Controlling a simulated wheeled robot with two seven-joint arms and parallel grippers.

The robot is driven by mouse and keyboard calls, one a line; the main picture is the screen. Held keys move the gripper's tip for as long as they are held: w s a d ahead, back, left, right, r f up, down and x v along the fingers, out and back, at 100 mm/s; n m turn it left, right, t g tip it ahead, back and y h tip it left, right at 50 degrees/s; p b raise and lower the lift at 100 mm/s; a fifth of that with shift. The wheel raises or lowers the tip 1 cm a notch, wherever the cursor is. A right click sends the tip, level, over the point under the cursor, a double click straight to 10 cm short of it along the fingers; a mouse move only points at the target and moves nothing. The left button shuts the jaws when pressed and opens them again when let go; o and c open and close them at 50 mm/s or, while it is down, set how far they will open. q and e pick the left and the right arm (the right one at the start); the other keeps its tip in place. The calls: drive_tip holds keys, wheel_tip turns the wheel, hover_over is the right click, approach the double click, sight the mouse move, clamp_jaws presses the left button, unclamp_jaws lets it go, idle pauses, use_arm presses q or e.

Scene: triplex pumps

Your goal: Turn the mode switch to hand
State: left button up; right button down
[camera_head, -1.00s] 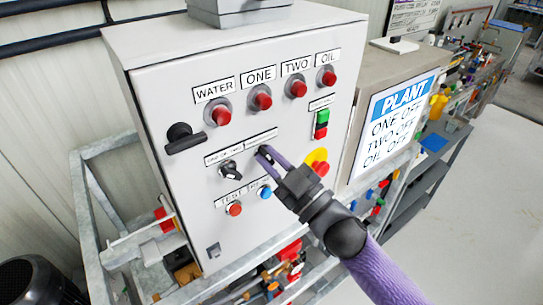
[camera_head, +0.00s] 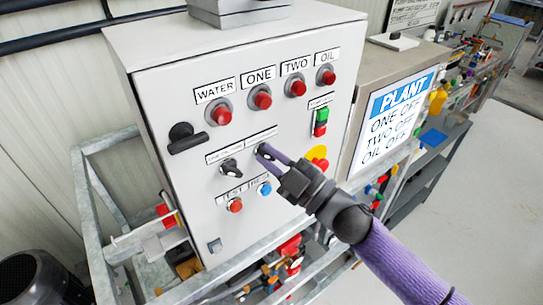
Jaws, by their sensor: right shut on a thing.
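A light grey control cabinet (camera_head: 275,185) faces me. My right gripper (camera_head: 262,153) is at the middle of its front, with its fingers shut around the knob of a rotary switch under a small label (camera_head: 261,133). The fingers hide most of that knob, so I cannot tell where it points. A second black rotary switch (camera_head: 230,167) sits just to the left under its own label (camera_head: 224,155); its pointer is tilted. The label text is too small to read surely. My left gripper is not in view.
Red lamps marked WATER (camera_head: 220,113), ONE, TWO and OIL run above. A black handle (camera_head: 186,138) juts out left. Red (camera_head: 235,205) and blue (camera_head: 264,189) buttons sit below.

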drive_tip(key=c, duration=0.7)
unclamp_jaws()
drive_tip(key=shift+o, duration=0.2)
drive_tip(key=b+v, duration=0.2)
drive_tip(key=v, duration=0.8)
drive_tip(key=shift+b, duration=0.35)
